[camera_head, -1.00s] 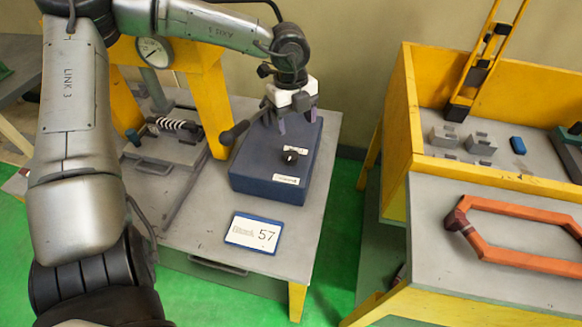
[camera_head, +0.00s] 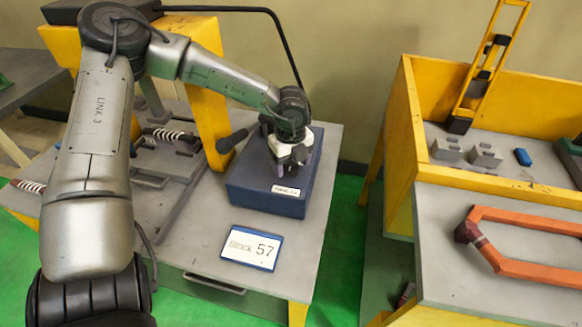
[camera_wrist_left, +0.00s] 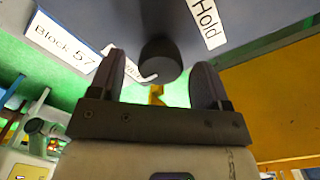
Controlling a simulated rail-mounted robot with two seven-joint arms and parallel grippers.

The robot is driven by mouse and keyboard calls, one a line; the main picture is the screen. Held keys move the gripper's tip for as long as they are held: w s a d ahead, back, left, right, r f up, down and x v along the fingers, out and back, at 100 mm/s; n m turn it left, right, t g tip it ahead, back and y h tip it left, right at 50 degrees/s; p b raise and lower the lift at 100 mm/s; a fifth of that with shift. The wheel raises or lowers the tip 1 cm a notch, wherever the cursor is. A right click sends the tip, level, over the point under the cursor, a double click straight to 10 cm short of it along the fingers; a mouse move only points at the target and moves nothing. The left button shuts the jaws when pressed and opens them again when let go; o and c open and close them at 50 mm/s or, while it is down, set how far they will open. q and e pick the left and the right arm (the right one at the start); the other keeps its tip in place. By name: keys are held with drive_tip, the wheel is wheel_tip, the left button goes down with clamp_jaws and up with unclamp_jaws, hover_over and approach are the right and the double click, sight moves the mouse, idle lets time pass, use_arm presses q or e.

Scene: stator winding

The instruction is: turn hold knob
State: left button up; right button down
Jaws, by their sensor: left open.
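The dark blue box (camera_head: 262,190) stands on the grey table, with a white label (camera_head: 286,190) on its front. The black hold knob (camera_wrist_left: 160,60) shows in the left wrist view, beside a white "Hold" label (camera_wrist_left: 207,23). In the head view my gripper hides the knob. My left gripper (camera_head: 288,168) is low over the box top. In the left wrist view its two fingers (camera_wrist_left: 160,85) are open, one on each side of the knob, with visible gaps. My right gripper is not in view.
A "Block 57" card (camera_head: 252,248) lies on the table in front of the box. A black handle (camera_head: 232,140) juts out at the box's left. A yellow frame (camera_head: 207,100) stands behind left. A yellow-walled bench (camera_head: 405,140) is at the right, across a gap.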

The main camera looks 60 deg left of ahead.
use_arm(q)
drive_tip(key=shift+f, duration=0.55)
drive_tip(key=c, duration=0.9)
